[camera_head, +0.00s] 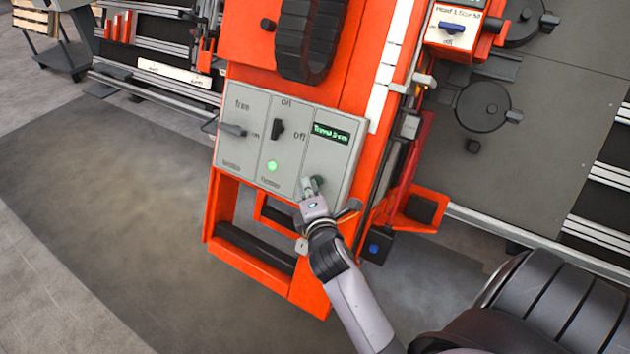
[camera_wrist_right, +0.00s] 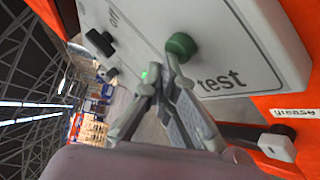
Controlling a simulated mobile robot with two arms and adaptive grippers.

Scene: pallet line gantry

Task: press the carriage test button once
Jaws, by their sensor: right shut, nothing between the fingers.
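The carriage test button is a dark green round knob on the grey control panel (camera_head: 250,107). It shows in the wrist view (camera_wrist_right: 181,45) above the printed word "test". In the head view the button (camera_head: 319,181) is partly covered by my right gripper (camera_head: 309,186). My right gripper is shut and empty, also seen in the wrist view (camera_wrist_right: 163,72). Its fingertips are right at the button's lower edge; I cannot tell whether they touch it. My left gripper is not in view.
The panel also carries a lever switch (camera_head: 233,130), an on/off switch (camera_head: 277,128), a lit green lamp (camera_head: 272,166) and a small display with green text (camera_head: 332,133). The orange carriage frame (camera_head: 236,263) extends below. A small switch box (camera_head: 455,27) is at upper right.

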